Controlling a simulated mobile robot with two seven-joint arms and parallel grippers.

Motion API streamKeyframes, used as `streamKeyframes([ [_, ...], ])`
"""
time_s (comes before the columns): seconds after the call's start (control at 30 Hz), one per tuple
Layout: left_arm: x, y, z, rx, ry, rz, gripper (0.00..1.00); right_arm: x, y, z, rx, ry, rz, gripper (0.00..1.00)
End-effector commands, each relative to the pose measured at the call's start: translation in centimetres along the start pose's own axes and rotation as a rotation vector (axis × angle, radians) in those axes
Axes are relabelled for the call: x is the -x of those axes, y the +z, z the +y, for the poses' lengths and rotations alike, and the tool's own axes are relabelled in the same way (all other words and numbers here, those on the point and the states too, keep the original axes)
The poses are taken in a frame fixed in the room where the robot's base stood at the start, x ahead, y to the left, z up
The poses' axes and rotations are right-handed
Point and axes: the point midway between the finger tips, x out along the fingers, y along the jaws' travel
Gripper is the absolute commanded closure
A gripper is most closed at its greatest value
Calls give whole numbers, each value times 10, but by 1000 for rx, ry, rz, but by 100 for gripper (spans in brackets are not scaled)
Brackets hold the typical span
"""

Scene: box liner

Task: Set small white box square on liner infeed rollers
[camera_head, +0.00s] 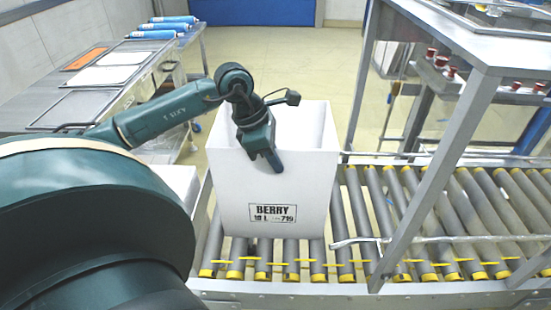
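The small white box (280,190) has an open top and a black "BERRY" label on its near face. It appears upright over the left end of the infeed rollers (375,215), its near face roughly parallel to the conveyor's front edge. Whether its base rests fully on the rollers is hard to tell. My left gripper (270,160) is at the near rim of the box, with a dark finger showing in front of the near wall. Any finger inside the box is hidden, so its grip is unclear. My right gripper is out of view.
A grey metal frame (447,150) stands over the conveyor to the right of the box. A thin metal guide rail (440,239) crosses the rollers there. A grey table (30,110) with trays and blue rolls is at the left. Floor behind the box is clear.

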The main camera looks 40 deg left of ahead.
Motion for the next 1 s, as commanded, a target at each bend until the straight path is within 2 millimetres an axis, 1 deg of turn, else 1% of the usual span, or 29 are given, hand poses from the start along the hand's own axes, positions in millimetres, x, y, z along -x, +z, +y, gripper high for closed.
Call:
streamKeyframes([
  [0.03,-2,-1,0,0,0,0,94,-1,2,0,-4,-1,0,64],
  [0.2,-1,0,0,0,0,0,80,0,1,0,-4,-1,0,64],
  [0.3,-1,0,0,0,0,0,74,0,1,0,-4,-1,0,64],
  [0.5,0,0,0,0,-1,0,74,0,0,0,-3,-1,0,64],
  [0.6,4,2,0,0,-1,0,74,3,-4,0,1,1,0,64],
  [0.63,5,1,0,0,1,1,74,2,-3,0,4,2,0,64],
  [0.67,8,0,1,0,2,1,74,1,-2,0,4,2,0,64],
  [0.77,25,0,1,0,4,3,74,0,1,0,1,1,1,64],
  [1.0,78,-1,1,1,5,3,74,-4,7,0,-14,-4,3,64],
])
